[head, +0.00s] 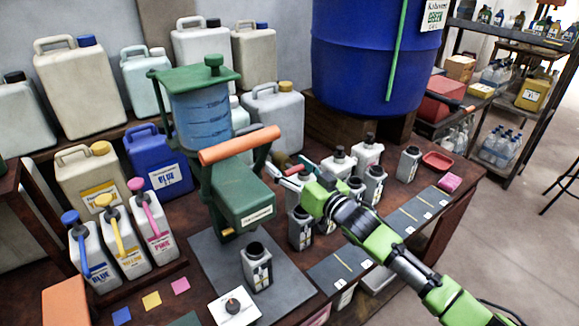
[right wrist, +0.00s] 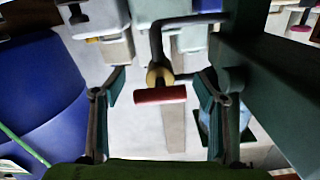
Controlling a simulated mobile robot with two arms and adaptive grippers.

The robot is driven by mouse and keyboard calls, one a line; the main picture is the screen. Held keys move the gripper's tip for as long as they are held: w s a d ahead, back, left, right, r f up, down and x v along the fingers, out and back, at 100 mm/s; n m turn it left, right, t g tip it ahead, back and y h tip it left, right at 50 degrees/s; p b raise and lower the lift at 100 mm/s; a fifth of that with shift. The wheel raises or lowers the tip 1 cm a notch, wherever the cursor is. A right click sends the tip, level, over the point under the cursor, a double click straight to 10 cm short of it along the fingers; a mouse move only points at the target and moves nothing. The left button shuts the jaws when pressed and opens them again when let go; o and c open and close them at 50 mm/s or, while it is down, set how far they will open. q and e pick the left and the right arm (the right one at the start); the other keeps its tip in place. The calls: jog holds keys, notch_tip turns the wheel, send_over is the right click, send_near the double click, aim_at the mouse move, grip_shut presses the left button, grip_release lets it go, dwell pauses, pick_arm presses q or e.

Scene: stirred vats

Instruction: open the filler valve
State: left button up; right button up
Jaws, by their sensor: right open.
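The green filler (head: 243,195) stands on the bench, with a clear tank of blue liquid (head: 203,115) on top and a long orange lever (head: 240,145) at its front. In the right wrist view, the filler valve (right wrist: 158,74) is a brass body on a grey pipe with a red crossbar handle (right wrist: 160,95). My right gripper (right wrist: 160,88) is open, and the red handle appears between its fingers; I see no finger closed on it. In the head view my right gripper (head: 291,172) is just right of the filler body. My left gripper is not in view.
An open square bottle (head: 257,267) stands on the dark mat in front of the filler. Several small bottles (head: 369,155) crowd near my right arm. Blue, yellow and pink jugs (head: 154,222) stand at left. A large blue drum (head: 360,60) stands behind.

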jog(key=c, duration=1.1)
jog(key=shift+n, duration=0.3)
jog(key=n, duration=0.3)
jog(key=shift+n, duration=0.3)
jog(key=n, duration=0.4)
jog(key=shift+n+p, duration=0.3)
jog(key=shift+p, duration=0.1)
jog(key=n, duration=0.4)
jog(key=shift+n, duration=2.5)
jog(key=o, duration=1.1)
